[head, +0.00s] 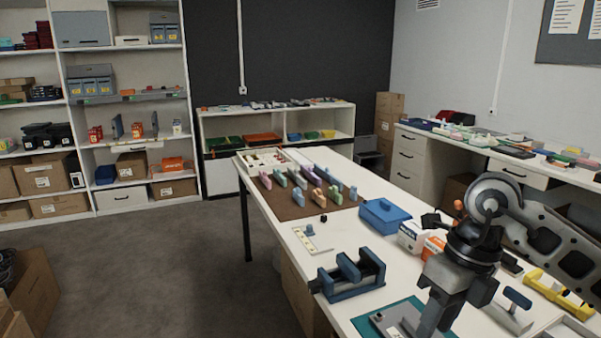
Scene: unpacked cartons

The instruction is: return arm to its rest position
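A jointed grey and black arm, which looks like my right arm (473,240), stands at the right of the head view above the table (360,228). A pale grey section runs down from the black joint past the lower edge of the picture. I cannot make out any gripper fingers on it. My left arm and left gripper do not show.
Pastel blocks stand on a brown mat (290,207). Shelves (125,95) stand at left; the floor (165,260) before them is clear.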

